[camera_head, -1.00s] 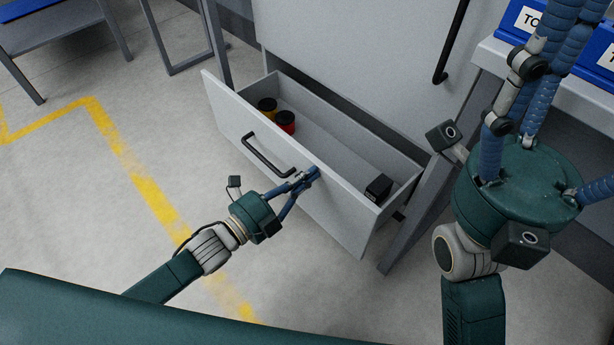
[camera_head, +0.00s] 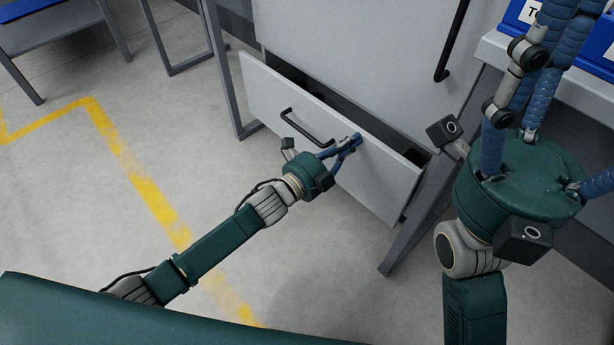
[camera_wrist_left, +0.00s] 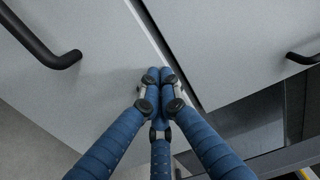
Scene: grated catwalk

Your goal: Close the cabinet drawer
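My left gripper (camera_head: 354,139) is at the drawer front, right of the handle and near the top edge. Its blue fingers are together with nothing seen between them; they also show in the left wrist view (camera_wrist_left: 160,78). My right gripper (camera_head: 530,100) is raised at the right; its fingertips are partly out of frame.
The cabinet's upper panel (camera_head: 365,50) has a black vertical handle (camera_head: 452,40). A grey slanted leg (camera_head: 420,220) stands right of the drawer. A light shelf (camera_head: 560,85) with blue bins is behind my right gripper. The floor at left is clear, with a yellow line (camera_head: 140,180).

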